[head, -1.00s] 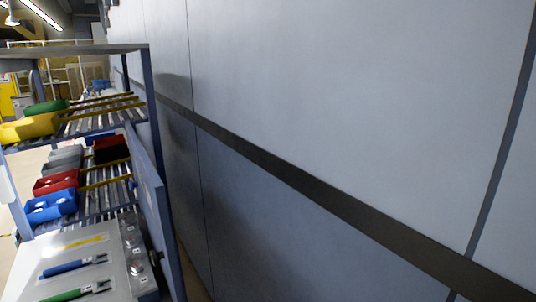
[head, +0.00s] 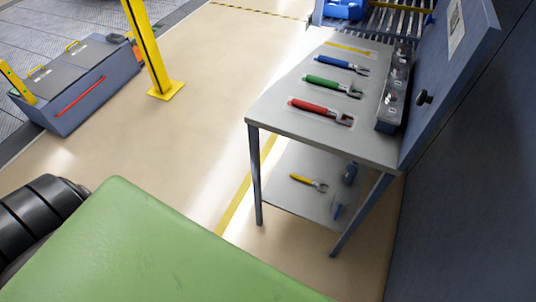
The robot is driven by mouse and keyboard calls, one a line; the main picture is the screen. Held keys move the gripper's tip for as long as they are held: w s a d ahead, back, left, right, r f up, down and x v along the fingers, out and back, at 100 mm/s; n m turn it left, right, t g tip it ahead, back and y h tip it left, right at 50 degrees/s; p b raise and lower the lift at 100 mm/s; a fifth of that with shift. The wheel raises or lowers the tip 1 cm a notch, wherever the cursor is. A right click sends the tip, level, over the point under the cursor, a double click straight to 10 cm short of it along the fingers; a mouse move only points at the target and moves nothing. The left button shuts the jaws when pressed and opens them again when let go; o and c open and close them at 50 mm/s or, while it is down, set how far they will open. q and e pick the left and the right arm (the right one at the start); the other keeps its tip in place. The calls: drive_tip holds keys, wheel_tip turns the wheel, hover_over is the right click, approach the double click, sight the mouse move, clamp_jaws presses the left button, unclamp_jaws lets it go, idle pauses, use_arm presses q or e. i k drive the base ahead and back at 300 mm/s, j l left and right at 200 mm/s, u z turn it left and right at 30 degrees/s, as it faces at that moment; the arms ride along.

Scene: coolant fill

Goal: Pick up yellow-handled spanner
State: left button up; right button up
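The yellow-handled spanner (head: 308,182) lies on the lower shelf (head: 286,200) of a grey table, its handle to the left and its metal jaw to the right. On the tabletop (head: 279,105) above lie a blue-handled spanner (head: 342,65), a green-handled spanner (head: 333,87) and a red-handled spanner (head: 320,112). A yellow strip-like mark (head: 347,48) shows at the back of the tabletop, with no spanner seen on it. Neither of my grippers is in view.
A grey box with knobs (head: 393,92) sits along the tabletop's right edge, beside a blue-grey upright panel (head: 452,75). A yellow post (head: 148,45) and a grey bin unit (head: 78,80) stand to the left. The floor left of the table is open.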

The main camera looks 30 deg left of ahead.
sight(294, 176)
drive_tip(key=u, duration=0.45)
drive_tip(key=z, duration=0.35)
drive_tip(key=i+j+z, duration=0.15)
drive_tip(key=j+z, duration=0.35)
drive_tip(key=i+j+z, duration=0.1)
drive_tip(key=j+z, duration=0.85)
